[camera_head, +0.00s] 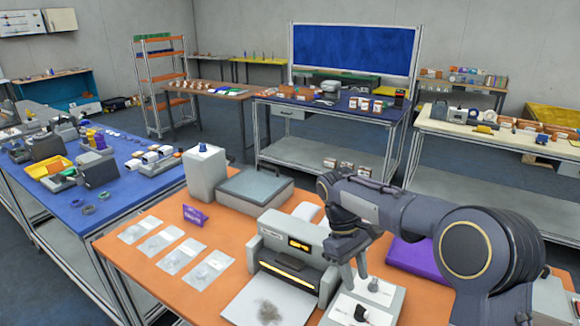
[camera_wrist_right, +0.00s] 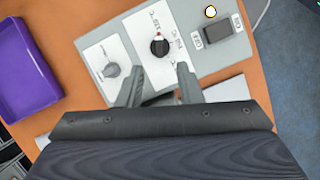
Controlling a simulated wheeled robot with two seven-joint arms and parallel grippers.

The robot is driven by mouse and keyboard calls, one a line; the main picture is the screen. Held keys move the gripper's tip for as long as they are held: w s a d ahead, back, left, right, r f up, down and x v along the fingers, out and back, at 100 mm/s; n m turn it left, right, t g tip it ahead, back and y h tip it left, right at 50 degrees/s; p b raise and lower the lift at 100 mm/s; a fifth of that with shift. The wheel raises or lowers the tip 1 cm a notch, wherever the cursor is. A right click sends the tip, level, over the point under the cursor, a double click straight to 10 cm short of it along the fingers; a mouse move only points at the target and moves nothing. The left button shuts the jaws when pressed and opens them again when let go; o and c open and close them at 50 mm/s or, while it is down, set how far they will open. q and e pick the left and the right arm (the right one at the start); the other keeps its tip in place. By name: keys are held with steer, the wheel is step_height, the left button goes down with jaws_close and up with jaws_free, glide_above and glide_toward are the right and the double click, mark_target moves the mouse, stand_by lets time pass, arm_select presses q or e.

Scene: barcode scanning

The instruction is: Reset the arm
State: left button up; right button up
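My right arm comes in from the right in the head view, bent over the orange table. My right gripper (camera_head: 352,280) points down beside the grey machine and above a light grey control box. In the right wrist view, the two fingers of my right gripper (camera_wrist_right: 157,82) stand apart with nothing held between them. Beyond the fingertips is the control box's black knob (camera_wrist_right: 159,46) on a white plate. A smaller grey knob (camera_wrist_right: 111,71) is to its left, and a dark switch (camera_wrist_right: 219,41) is to its right. My left gripper is not in view.
The orange table (camera_head: 135,251) holds a grey machine with a lit display (camera_head: 290,250), several clear bags (camera_head: 173,258), a grey box (camera_head: 205,176) and a flat scale-like device (camera_head: 254,188). A purple tray (camera_wrist_right: 25,70) lies near my right gripper. A blue table (camera_head: 125,190) stands at left.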

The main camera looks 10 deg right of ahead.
steer(key=s+d+r+m+t+y, duration=0.2)
steer(key=s+r, duration=0.1)
steer(key=s, duration=0.4)
steer(key=s+d+r+m+t+y, duration=0.2)
steer(key=s, duration=0.5)
steer(key=s+a+f+m+t+y, duration=0.2)
steer(key=s+a+f+m+t, duration=0.1)
steer(key=s, duration=0.7)
steer(key=shift+s+f+m+t, duration=0.15)
steer(key=shift+s+m+t, duration=0.2)
steer(key=shift+m+t, duration=0.55)
